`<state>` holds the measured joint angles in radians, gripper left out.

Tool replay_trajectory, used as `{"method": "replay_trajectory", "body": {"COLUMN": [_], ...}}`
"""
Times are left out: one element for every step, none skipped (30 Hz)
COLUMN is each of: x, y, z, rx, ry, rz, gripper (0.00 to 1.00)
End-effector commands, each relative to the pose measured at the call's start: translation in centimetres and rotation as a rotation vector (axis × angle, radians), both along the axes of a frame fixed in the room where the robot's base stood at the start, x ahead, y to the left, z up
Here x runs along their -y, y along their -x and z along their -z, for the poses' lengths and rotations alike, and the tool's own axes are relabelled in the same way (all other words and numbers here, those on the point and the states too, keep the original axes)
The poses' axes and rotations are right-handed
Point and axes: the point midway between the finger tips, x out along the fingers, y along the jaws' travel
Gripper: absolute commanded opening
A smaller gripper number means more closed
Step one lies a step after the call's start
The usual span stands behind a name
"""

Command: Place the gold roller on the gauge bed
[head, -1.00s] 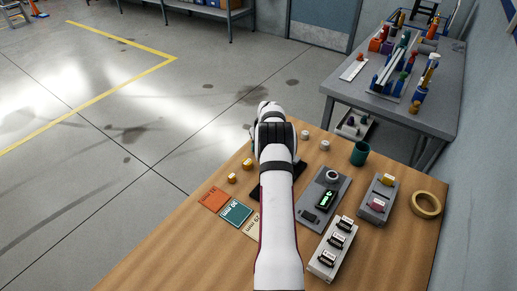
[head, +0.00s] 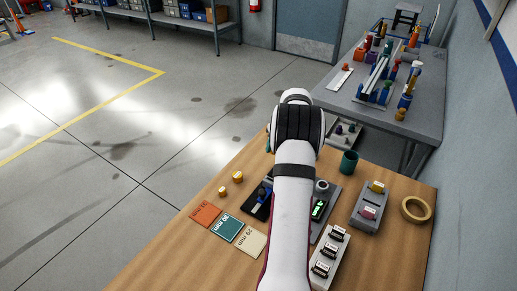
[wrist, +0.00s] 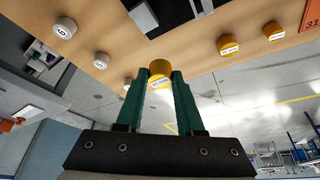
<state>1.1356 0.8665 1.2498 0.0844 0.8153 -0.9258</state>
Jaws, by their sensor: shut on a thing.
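My gripper (wrist: 160,90) has green fingers shut on a gold roller (wrist: 160,73) with a white label too small to read. In the wrist view the roller sits between the fingertips, with the wooden table beyond. In the head view my arm hides the gripper and the held roller. The gauge bed, seemingly the grey plate with a green display (head: 319,209) and a round grey part (head: 321,187), is partly hidden by my forearm. Two other gold rollers (head: 238,177) (head: 222,190) stand on the table to the left; they also show in the wrist view (wrist: 229,46) (wrist: 272,30).
Two white numbered cylinders (wrist: 64,28) (wrist: 100,60) stand near the table edge. Orange, teal and cream cards (head: 206,215) (head: 228,229) (head: 252,242) lie at the left. A green cup (head: 348,162), a grey block (head: 358,217) and a tape ring (head: 417,209) are at the right.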

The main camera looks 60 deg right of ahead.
Motion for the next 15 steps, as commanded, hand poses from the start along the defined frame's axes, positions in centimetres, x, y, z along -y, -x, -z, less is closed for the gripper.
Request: {"method": "replay_trajectory", "body": {"x": [0.1,0.2,0.2,0.2,0.1,0.0,-0.1,-0.3,-0.6,-0.8,-1.1,-1.4,-1.7,-2.0,-2.4], "y": [0.7,1.1,1.6,2.0,2.5,3.2,4.0,4.8,6.0,6.9,7.8,9.0,9.9,10.7,11.7], "z": [-0.5,-0.7,-0.9,-1.1,-1.2,-1.3,-1.3,-1.5,-1.5,-1.6,-1.7,-1.8,-2.0,-2.1,-2.2], "rx": [0.001,0.0,0.0,0.0,0.0,0.0,-0.001,0.0,-0.002,-0.001,-0.001,-0.002,-0.002,-0.002,-0.003], "ry": [0.0,0.0,0.0,0.0,0.0,0.0,0.0,0.0,0.001,-0.001,0.001,0.001,0.003,0.003,0.002], "rz": [0.003,0.002,0.008,0.018,0.038,0.076,0.117,0.167,0.239,0.298,0.355,0.433,0.488,0.544,0.613], "gripper": [0.0,0.0,0.0,0.0,0.0,0.0,0.0,0.0,0.0,0.0,0.0,0.0,0.0,0.0,0.0]}}
